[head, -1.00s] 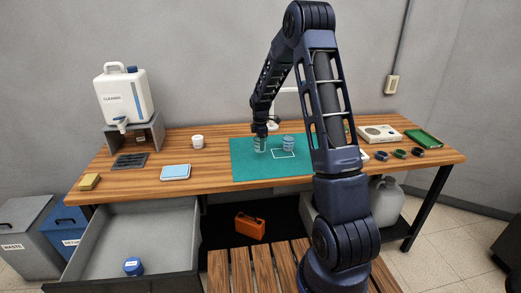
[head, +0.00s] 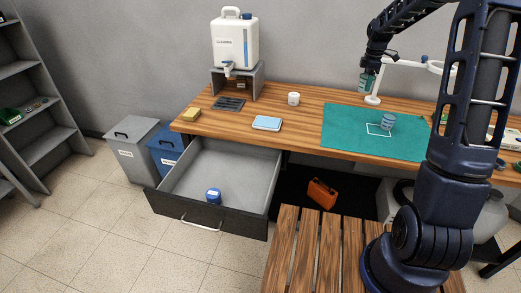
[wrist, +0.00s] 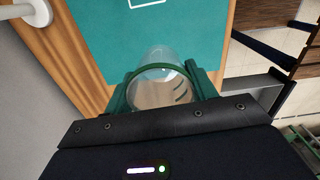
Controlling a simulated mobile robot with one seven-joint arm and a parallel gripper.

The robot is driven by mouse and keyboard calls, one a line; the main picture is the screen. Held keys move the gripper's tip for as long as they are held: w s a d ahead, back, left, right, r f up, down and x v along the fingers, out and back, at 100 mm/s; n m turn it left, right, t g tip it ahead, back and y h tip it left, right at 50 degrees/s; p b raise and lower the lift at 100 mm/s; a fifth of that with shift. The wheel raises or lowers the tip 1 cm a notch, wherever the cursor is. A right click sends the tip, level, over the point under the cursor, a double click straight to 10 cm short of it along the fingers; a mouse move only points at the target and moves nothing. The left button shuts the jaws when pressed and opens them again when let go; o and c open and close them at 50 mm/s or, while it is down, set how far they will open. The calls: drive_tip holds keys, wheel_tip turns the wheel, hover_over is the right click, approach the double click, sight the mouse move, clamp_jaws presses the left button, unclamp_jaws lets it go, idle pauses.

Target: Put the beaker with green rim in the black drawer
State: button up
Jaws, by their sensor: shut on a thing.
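My gripper (head: 368,74) is shut on the clear beaker with the green rim (wrist: 163,72) and holds it in the air above the back of the bench. In the wrist view my gripper's green fingers (wrist: 163,90) press on both sides of the beaker. The same beaker shows small below my gripper in the head view (head: 366,84). The black drawer (head: 235,218) is pulled open below the left part of the bench, left of my gripper. A blue container (head: 213,195) stands inside it near the front; the rest of its grey floor is bare.
Another beaker (head: 388,121) stands on the green mat (head: 345,135). A white cup (head: 293,99), blue tray (head: 267,123), yellow sponge (head: 191,114) and cleaner tank (head: 236,44) occupy the bench's left part. A lamp stand (head: 373,99) is near my gripper. A wooden slatted surface (head: 300,255) is in front.

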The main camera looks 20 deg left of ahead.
drive_tip(key=s+a+f+n, duration=0.3)
drive_tip(key=s+a+n, duration=0.1)
drive_tip(key=a, duration=0.9)
drive_tip(key=s+a+f+n, duration=0.2)
drive_tip(key=s+a+n, duration=0.15)
drive_tip(key=a, duration=1.05)
drive_tip(key=s+a+f+n, duration=0.3)
drive_tip(key=s+a+n, duration=0.1)
drive_tip(key=a, duration=0.9)
drive_tip(key=n, duration=1)
hover_over(189, 195)
wheel_tip(189, 195, down, 29)
drive_tip(key=shift+s+d+r, duration=0.1)
drive_tip(key=shift+r, duration=0.05)
drive_tip(key=o, duration=0.7)
drive_tip(key=shift+c, duration=0.2)
drive_tip(key=o, duration=0.3)
